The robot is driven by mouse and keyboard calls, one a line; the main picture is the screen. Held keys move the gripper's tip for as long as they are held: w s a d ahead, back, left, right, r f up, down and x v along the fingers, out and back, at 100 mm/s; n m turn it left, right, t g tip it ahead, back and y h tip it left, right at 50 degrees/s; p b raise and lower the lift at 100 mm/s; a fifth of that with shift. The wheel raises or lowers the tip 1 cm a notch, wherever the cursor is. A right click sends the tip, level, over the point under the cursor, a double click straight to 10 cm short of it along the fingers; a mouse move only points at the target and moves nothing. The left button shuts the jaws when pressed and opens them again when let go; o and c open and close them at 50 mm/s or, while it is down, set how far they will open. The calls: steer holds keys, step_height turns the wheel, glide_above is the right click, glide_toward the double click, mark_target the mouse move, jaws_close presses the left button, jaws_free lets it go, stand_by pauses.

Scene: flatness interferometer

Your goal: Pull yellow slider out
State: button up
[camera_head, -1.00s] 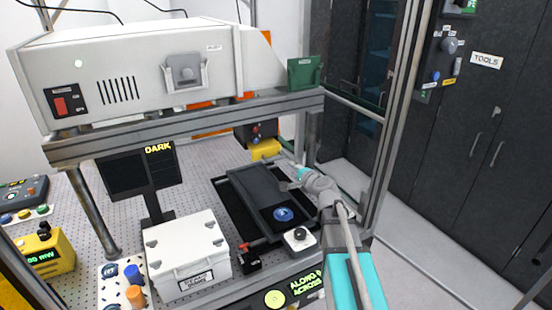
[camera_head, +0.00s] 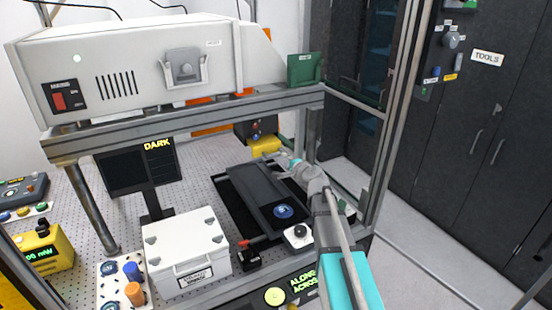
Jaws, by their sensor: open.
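The yellow slider (camera_head: 265,147) is a small yellow block at the back of the bench, below a dark box with red and blue buttons. My gripper (camera_head: 283,157) is at the end of my arm, just in front and to the right of the yellow block. It is open and looks empty. It is small in this view, and I cannot tell whether a finger touches the block. Part of the block's lower edge is hidden by my gripper.
A dark stage (camera_head: 265,190) with a blue round part (camera_head: 283,211) lies left of my arm. A white box (camera_head: 187,252) stands front left. A grey beam (camera_head: 190,121) carrying a white instrument (camera_head: 130,72) spans above. A frame post (camera_head: 392,110) stands to the right.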

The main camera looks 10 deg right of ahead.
mark_target(276, 156)
steer(key=b+x, duration=0.1)
steer(key=x, duration=0.7)
steer(key=shift+w, duration=0.1)
jaws_close()
